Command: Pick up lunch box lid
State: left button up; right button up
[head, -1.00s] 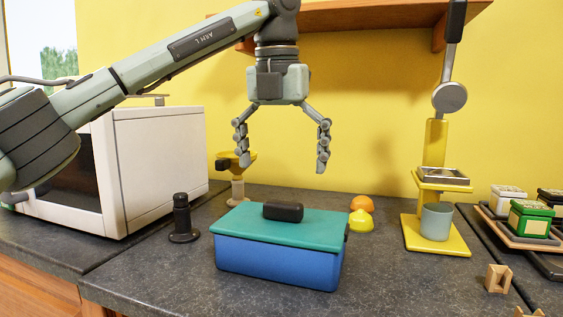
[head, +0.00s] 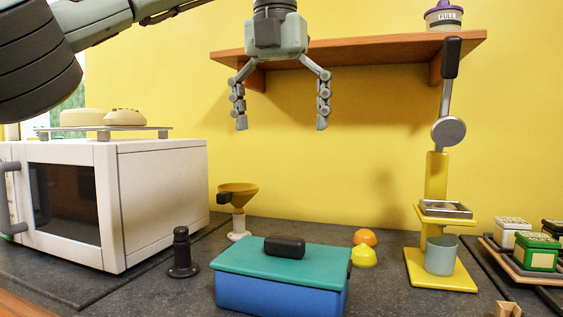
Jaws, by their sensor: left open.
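The lunch box (head: 270,297) is blue and stands on the dark counter in the middle of the head view. Its teal lid (head: 240,258) lies on top, with a dark rounded handle (head: 285,246) at the middle. My left gripper (head: 281,126) is open and empty, fingers pointing down. It hangs well above the lid, in front of the yellow wall. My right gripper is not in view.
A white microwave (head: 155,195) stands at the left, with a dark cylinder (head: 182,255) beside it. A wooden shelf (head: 390,50) is above.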

aim_at(287, 259)
jog(key=k, duration=1.5)
